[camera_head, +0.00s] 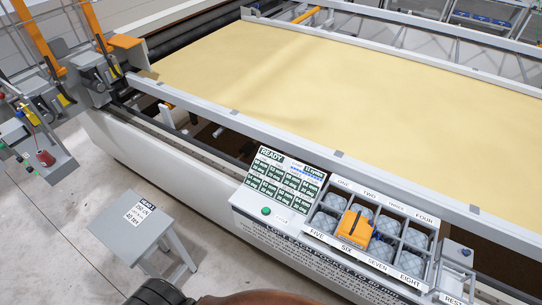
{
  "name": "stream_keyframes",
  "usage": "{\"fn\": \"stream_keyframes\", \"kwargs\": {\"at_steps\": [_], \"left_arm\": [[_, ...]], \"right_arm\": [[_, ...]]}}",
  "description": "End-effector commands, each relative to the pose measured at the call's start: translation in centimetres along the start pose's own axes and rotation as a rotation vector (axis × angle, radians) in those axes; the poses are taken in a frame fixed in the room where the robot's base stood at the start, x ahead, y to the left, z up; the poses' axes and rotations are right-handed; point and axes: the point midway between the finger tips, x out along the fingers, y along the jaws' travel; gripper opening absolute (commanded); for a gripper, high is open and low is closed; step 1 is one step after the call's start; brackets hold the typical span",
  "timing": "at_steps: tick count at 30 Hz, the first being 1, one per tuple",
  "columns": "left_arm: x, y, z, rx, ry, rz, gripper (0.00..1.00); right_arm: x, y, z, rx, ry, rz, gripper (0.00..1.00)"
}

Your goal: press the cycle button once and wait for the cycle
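The cycle button is a small round green button (267,211) on the sloped front of a white control panel (243,207). A small label that I cannot read clearly sits to its right. Above it a display (290,172) shows a READY heading and several green tiles with small text. Nothing covers the button. Neither of my grippers is in view.
A tray (332,241) of numbered pockets with grey round items stands right of the panel; an orange block (355,228) sits over its middle. A small grey stool (135,222) stands front left. Pale yellow fabric (330,85) spans the frame behind. Machine heads (95,75) stand at left.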

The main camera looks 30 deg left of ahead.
Motion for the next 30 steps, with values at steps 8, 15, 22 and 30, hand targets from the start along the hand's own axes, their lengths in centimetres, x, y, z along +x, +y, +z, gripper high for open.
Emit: {"fn": "stream_keyframes", "kwargs": {"at_steps": [8,15,22,30], "left_arm": [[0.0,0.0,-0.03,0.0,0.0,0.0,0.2],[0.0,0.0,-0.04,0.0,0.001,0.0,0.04],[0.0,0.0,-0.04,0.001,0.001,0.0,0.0],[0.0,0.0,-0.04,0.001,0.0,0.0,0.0]], "right_arm": [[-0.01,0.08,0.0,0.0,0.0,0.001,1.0],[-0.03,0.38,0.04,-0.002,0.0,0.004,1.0],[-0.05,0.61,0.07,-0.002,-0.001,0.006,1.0],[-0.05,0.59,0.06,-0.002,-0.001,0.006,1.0]]}}
